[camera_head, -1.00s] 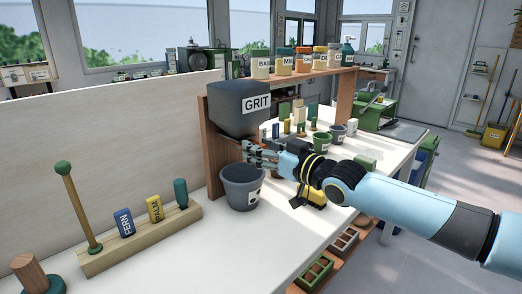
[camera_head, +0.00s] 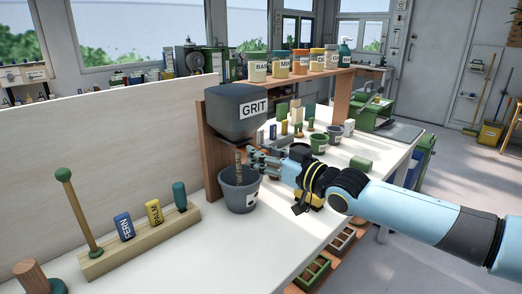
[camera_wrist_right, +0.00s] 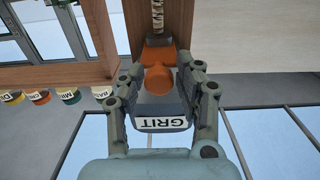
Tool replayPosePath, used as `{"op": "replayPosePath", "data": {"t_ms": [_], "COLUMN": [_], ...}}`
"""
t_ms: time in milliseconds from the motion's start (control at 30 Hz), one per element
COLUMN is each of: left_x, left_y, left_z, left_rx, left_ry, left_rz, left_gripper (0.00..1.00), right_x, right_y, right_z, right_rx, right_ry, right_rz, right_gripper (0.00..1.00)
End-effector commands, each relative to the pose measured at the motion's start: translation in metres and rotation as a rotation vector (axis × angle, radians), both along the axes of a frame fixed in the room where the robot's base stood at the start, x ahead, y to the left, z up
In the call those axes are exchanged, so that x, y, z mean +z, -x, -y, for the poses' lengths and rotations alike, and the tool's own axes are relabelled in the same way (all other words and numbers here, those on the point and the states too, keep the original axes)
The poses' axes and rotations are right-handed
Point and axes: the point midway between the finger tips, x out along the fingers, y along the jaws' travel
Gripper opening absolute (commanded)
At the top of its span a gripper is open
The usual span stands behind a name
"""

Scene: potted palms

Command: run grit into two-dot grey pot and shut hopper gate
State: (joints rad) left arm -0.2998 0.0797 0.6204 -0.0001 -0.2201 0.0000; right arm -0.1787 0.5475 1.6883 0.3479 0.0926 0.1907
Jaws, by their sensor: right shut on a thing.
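The dark grey hopper (camera_head: 235,122) with the GRIT label is fixed to a wooden frame. A brown stream of grit (camera_head: 238,160) falls from its bottom into the grey pot (camera_head: 236,197) standing upright right below; it also shows in the right wrist view (camera_wrist_right: 157,14). The pot's white label faces right, its dots too small to count surely. My right gripper (camera_head: 258,161) is at the hopper's outlet, above the pot's right rim. In the right wrist view it is shut on the orange gate handle (camera_wrist_right: 160,80), between its fingers. My left gripper is out of view.
A wooden rack (camera_head: 140,238) with FERN and PALM tags and a green-topped stick stands at the left front. Several labelled jars (camera_head: 280,65) line the shelf behind. Small green and grey pots (camera_head: 319,142) stand to the right. The table's front middle is clear.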

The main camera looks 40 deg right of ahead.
Motion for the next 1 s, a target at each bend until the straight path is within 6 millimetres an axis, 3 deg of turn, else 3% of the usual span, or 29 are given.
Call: {"op": "replayPosePath", "data": {"t_ms": [33,67,300,667,1000], "left_x": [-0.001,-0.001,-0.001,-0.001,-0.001], "left_y": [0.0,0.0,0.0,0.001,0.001], "left_z": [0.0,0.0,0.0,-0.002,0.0], "left_rx": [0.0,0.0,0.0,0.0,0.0], "left_ry": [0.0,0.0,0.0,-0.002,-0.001], "left_rz": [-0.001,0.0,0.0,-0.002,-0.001], "left_gripper": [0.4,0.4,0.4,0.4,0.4], "right_x": [-0.001,-0.001,-0.001,-0.001,-0.002], "right_y": [0.0,0.0,0.0,0.003,0.035], "right_z": [0.001,0.001,0.001,0.001,0.003], "right_rx": [-0.001,-0.001,-0.001,0.001,0.003], "right_ry": [0.001,0.001,0.0,0.0,0.002], "right_rz": [-0.001,-0.001,-0.001,0.0,-0.004], "right_gripper": [0.0,0.2,0.48,0.48,0.48]}}
